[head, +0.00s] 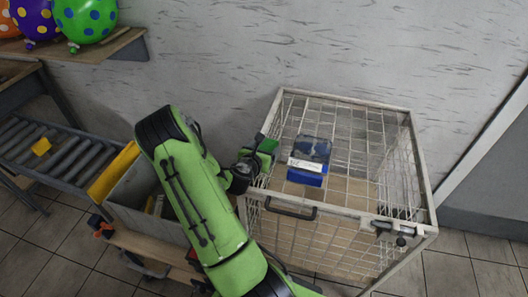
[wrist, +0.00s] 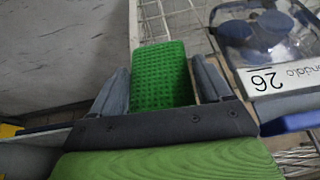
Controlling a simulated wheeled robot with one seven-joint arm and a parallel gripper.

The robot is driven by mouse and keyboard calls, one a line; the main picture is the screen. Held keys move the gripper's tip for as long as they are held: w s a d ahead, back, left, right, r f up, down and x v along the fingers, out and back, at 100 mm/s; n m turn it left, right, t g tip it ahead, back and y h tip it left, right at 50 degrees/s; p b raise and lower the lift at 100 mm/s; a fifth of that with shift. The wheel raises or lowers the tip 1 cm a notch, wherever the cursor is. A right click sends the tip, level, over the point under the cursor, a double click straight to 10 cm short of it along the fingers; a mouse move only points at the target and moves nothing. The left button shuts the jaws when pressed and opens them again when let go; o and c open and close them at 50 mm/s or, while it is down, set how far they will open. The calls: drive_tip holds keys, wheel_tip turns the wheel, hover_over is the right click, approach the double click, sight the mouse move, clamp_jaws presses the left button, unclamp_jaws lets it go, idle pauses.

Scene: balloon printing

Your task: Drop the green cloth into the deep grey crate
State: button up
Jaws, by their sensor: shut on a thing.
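The green cloth (head: 268,146) is at the left edge of the wire cage in the head view. It looks like a flat, textured block between the fingers in the wrist view (wrist: 163,75). My gripper (head: 257,159) is shut on it; its two grey fingers flank the cloth in the wrist view (wrist: 163,85). A grey crate (head: 133,190) stands left of my arm in the head view, below and left of the gripper. My arm hides part of this crate, and something yellowish shows inside it.
A wire mesh cage (head: 345,102) stands right of my arm. A roller conveyor (head: 60,155) and a shelf (head: 100,50) with balloons are on the left.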

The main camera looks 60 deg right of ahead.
wheel_tip(320, 180, up, 9)
drive_tip(key=p, duration=0.3)
drive_tip(key=shift+f, duration=0.2)
